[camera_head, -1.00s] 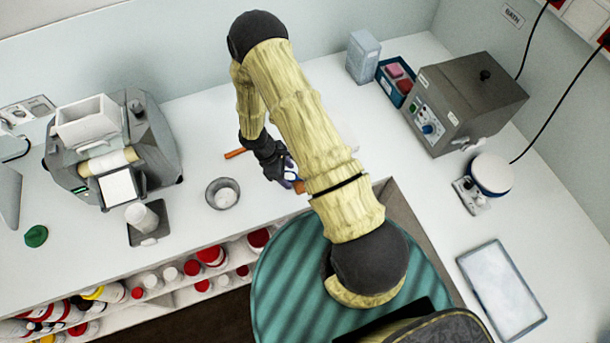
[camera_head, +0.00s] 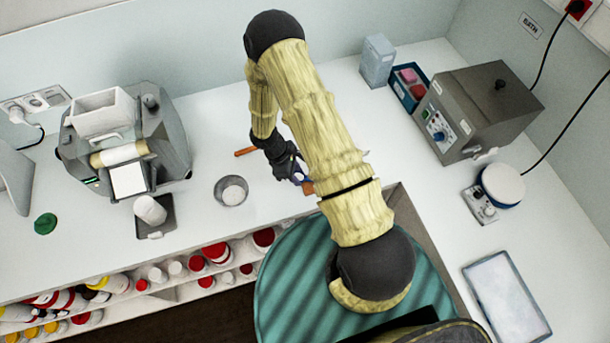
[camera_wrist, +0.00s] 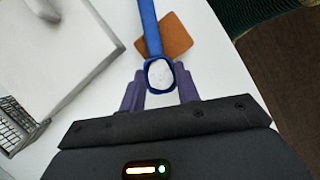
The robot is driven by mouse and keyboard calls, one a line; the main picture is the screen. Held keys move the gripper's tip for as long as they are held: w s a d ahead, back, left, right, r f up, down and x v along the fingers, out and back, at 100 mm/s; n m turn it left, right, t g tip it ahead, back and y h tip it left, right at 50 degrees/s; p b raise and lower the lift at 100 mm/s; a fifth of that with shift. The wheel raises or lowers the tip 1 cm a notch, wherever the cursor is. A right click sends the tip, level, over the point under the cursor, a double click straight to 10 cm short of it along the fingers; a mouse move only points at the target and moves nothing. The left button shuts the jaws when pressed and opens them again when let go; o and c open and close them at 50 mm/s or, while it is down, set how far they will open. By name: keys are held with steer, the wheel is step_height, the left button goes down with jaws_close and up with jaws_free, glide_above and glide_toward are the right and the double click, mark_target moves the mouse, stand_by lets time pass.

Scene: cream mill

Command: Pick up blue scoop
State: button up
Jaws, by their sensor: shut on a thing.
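The blue scoop (camera_wrist: 151,30) shows in the wrist view, its handle running up and away and its rounded bowl at the near end with something white in it. My gripper (camera_wrist: 160,84) has its two purple fingers shut on the scoop, one on each side of the bowl. I cannot tell whether the scoop touches the counter.
A brown-orange square (camera_wrist: 177,38) lies beneath the scoop handle. A metal bowl (camera_head: 231,191) with white contents stands left of my gripper. An orange stick (camera_head: 245,151) lies behind it. The mill (camera_head: 122,145) is at left, a bath unit (camera_head: 485,105) at right.

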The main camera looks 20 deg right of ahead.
steer(key=shift+r, duration=0.1)
step_height(320, 180, up, 10)
steer(key=b, duration=0.3)
steer(key=shift+f+b, duration=0.2)
steer(key=shift+b, duration=0.15)
stand_by(0.4)
steer(key=a+b, duration=0.1)
steer(key=b, duration=0.1)
steer(key=a+b, duration=0.1)
steer(key=b, duration=0.1)
steer(key=shift+s+r+n+h, duration=0.1)
steer(key=shift+s+n+h, duration=0.2)
